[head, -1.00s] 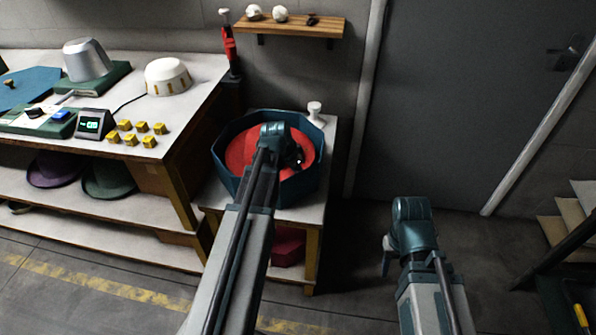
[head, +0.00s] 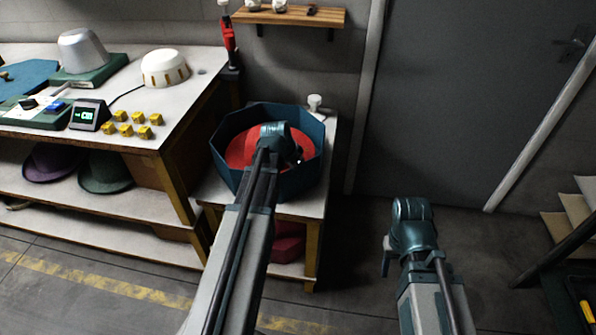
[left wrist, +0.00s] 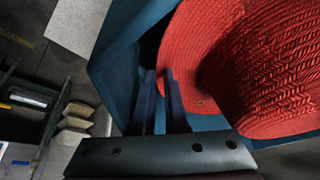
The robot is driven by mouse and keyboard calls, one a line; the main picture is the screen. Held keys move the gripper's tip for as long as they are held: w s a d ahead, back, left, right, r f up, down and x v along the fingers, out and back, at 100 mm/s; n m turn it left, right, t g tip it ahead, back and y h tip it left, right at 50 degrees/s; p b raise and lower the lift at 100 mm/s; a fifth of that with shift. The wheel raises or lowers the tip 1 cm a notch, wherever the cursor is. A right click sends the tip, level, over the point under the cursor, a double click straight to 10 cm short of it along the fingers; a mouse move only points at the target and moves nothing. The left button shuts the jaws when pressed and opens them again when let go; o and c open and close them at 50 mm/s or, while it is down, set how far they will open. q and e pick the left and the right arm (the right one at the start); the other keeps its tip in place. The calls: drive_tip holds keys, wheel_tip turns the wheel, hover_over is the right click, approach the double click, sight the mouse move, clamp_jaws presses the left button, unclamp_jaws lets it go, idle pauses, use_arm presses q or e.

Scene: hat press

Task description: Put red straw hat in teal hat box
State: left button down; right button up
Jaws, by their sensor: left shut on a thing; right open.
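The red straw hat (head: 238,152) is inside the walls of the teal hat box (head: 301,186), an open octagonal box on a small side table. My left arm covers the middle of the hat in the head view. In the left wrist view the hat (left wrist: 270,85) shows its woven crown and brim close up, with the box wall (left wrist: 120,65) beside it. My left gripper (left wrist: 160,76) is shut on the near brim edge. Whether the hat touches the box floor is hidden. My right gripper (head: 387,260) is open and empty, away from the box, above the floor.
A workbench (head: 205,88) stands left, with a white hat form (head: 164,70), a metal block (head: 83,52), several yellow cubes and a small display. Purple and green hats lie on its lower shelf. A white spool-like object (head: 315,104) stands behind the box. A wooden wall shelf (head: 290,15) hangs above.

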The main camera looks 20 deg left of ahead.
use_arm(q)
drive_tip(key=shift+s+f+b, duration=0.15)
drive_tip(key=shift+f+b, duration=0.15)
idle(0.4)
drive_tip(key=c, duration=0.9)
unclamp_jaws()
drive_tip(key=shift+o, duration=0.2)
drive_tip(key=shift+r, duration=0.1)
drive_tip(key=shift+s+r+p, duration=0.25)
drive_tip(key=shift+r+p, duration=0.35)
drive_tip(key=shift+p, duration=0.2)
drive_tip(key=p+v, duration=1.1)
drive_tip(key=v, duration=0.1)
drive_tip(key=shift+r, duration=0.15)
